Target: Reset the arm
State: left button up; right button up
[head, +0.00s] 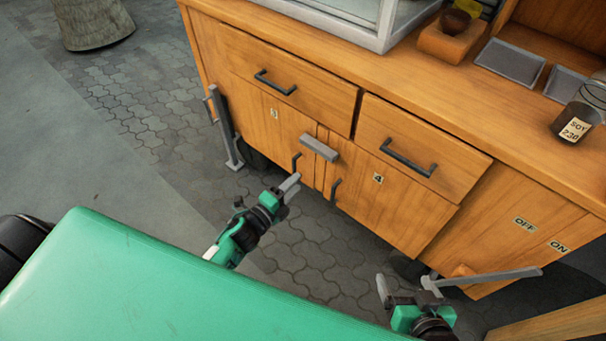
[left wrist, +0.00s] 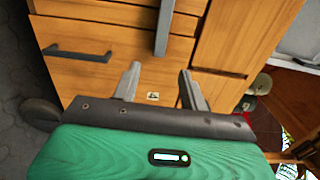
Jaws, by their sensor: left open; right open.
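My left gripper (head: 291,187) is open and empty, low in front of the cabinet doors in the head view. Its two fingers also show apart in the left wrist view (left wrist: 160,78), with wooden cabinet front beyond them. My right gripper (head: 406,287) is open at the bottom right of the head view, near a long grey bar (head: 495,277) in front of the cabinet. I cannot tell whether it touches that bar. Nothing shows held in either gripper.
A grey bar (head: 320,147) sticks out in front. A soy container (head: 577,122) stands on top. Paved floor (head: 150,110) is open at left.

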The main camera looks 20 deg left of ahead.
pick_arm(q)
jog(key=shift+s+a, duration=0.25)
jog(key=shift+s, duration=0.4)
pick_arm(e)
jog(key=shift+d, duration=0.1)
